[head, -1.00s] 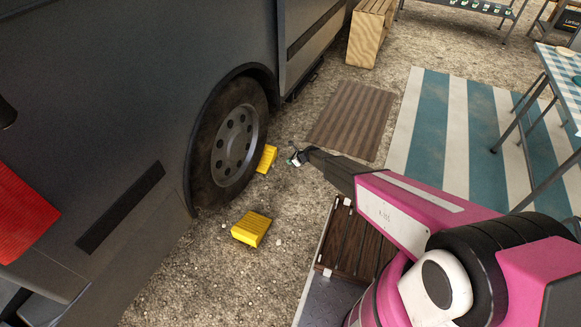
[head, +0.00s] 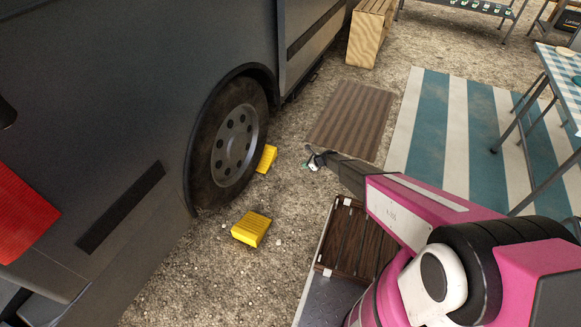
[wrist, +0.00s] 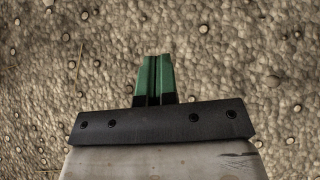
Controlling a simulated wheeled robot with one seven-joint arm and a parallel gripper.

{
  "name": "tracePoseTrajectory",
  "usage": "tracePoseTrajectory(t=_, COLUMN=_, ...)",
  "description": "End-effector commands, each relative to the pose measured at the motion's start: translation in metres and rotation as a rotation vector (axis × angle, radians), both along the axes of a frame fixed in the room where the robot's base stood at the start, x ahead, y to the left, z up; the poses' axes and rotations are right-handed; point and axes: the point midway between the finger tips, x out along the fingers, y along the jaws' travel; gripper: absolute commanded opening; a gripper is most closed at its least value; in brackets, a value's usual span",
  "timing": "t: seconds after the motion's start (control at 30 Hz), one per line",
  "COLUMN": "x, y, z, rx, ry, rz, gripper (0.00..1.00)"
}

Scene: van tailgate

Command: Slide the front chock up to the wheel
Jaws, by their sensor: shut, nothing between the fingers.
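Two yellow chocks are on the gravel by the van's dark wheel (head: 228,145) in the head view. The nearer chock (head: 251,229) lies with a visible strip of gravel between it and the tyre. The other chock (head: 266,159) is at the far side of the wheel, close against the tyre; I cannot tell if it touches. My gripper (head: 313,161) is to the right of the far chock, apart from both chocks. In the wrist view its green fingers (wrist: 155,79) are together and empty, over bare gravel. No chock shows in the wrist view.
The grey van body (head: 115,95) fills the left. A brown ribbed mat (head: 350,115) lies just beyond my gripper, with a blue-and-white striped rug (head: 450,125) to its right. A wooden crate (head: 371,35) stands farther back. Gravel between the nearer chock and my gripper is clear.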

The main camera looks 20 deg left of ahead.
Motion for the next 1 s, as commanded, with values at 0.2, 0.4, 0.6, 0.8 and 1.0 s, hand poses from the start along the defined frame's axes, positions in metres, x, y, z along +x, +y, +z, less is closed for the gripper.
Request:
tracePoseTrajectory(t=0.2, x=-0.003, y=-0.023, z=0.003, rx=0.000, ry=0.000, rz=0.000, gripper=0.00)
tracePoseTrajectory(t=0.4, x=-0.004, y=-0.043, z=0.006, rx=0.000, ry=0.000, rz=0.000, gripper=0.00)
tracePoseTrajectory(t=0.6, x=-0.005, y=-0.054, z=0.007, rx=0.000, ry=0.000, rz=0.001, gripper=0.00)
tracePoseTrajectory(t=0.8, x=-0.004, y=-0.054, z=0.007, rx=0.000, ry=0.000, rz=0.001, gripper=0.00)
tracePoseTrajectory(t=1.0, x=-0.004, y=-0.054, z=0.007, rx=0.000, ry=0.000, rz=0.001, gripper=0.00)
